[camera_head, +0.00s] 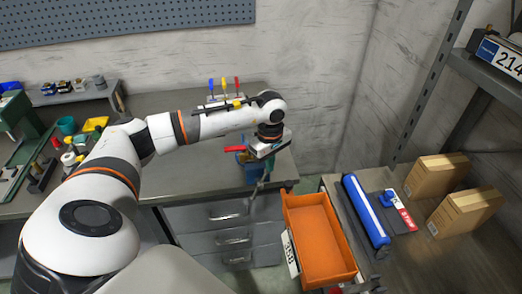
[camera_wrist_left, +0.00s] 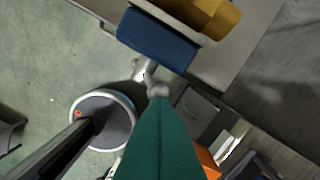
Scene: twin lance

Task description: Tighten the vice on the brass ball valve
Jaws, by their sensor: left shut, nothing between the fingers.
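The blue vice (camera_head: 254,172) sits at the front right edge of the grey workbench, partly hidden by my left gripper. In the left wrist view its blue body (camera_wrist_left: 155,38) shows at the top, with a silver screw end (camera_wrist_left: 143,70) coming out. A brass-yellow part (camera_wrist_left: 212,14), which may be the ball valve, is beyond the blue body. A red lever (camera_head: 234,149) sticks out left of the vice. My left gripper (camera_head: 261,187) points down in front of the vice, shut and empty. In the wrist view its tip is close to the screw end; I cannot tell whether they touch.
An orange bin (camera_head: 321,240) stands right of the grey drawers (camera_head: 228,215). A blue roll (camera_head: 366,208) and cardboard boxes (camera_head: 437,175) lie on the right-hand table. Coloured-handled tools (camera_head: 224,88) stand at the bench's back. The bench's middle is largely clear.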

